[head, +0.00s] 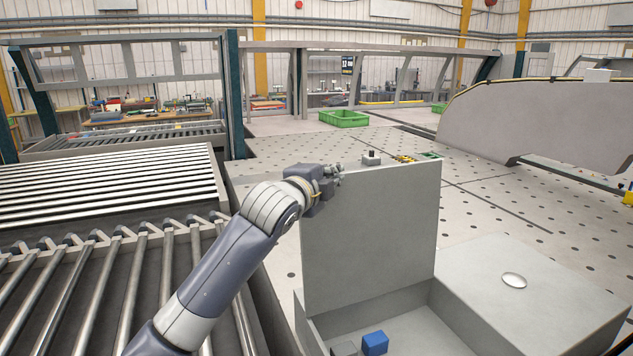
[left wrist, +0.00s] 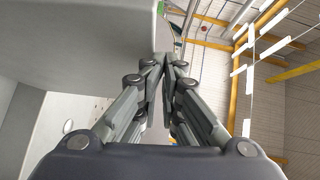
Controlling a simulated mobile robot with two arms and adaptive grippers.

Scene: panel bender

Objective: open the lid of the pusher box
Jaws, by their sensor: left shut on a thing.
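A blue block (head: 375,342) and a grey block lie inside. My left gripper (head: 338,172) is at the lid's upper left edge, shut on it. In the left wrist view the fingers (left wrist: 165,65) are close together beside the large grey lid panel (left wrist: 90,40); the exact contact is partly hidden. My right gripper is not in view.
A flat grey top with a round silver disc (head: 514,280) adjoins the compartment on the right. Roller conveyors (head: 100,190) fill the left. Behind the lid lie a perforated table (head: 490,190), a green crate (head: 344,118) and a small block with a dark knob (head: 371,160).

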